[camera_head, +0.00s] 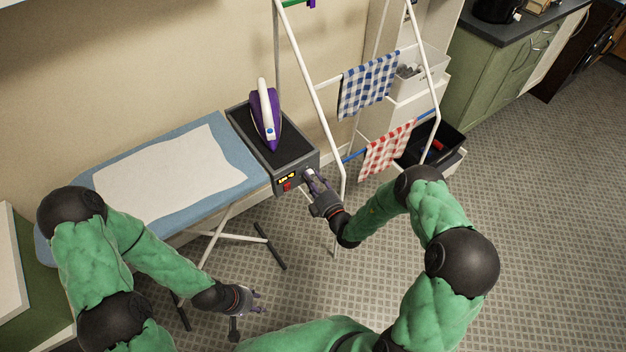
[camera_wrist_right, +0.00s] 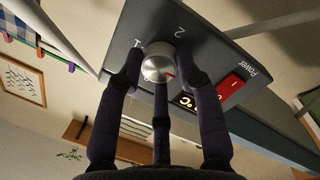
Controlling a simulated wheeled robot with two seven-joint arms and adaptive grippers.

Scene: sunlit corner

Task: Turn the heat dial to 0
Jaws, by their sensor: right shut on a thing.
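The heat dial (camera_wrist_right: 158,68) is a round silver knob with a red mark, on the front of the grey iron station (camera_head: 241,124). The printed numbers 1 and 2 show beside it in the right wrist view; the red mark points to the lower right there, away from both. My right gripper (camera_head: 314,182) is at the station's front right, its fingers (camera_wrist_right: 160,80) shut around the dial. No 0 label is readable. My left gripper (camera_head: 258,302) is open and empty, low over the floor.
A red power switch (camera_wrist_right: 231,88) and lit display (camera_wrist_right: 187,101) sit close beside the dial. A purple-and-white iron (camera_head: 265,118) rests on the station. The ironing board (camera_head: 200,135) is left, a white drying rack (camera_head: 320,90) with cloths right. Tiled floor is open in front.

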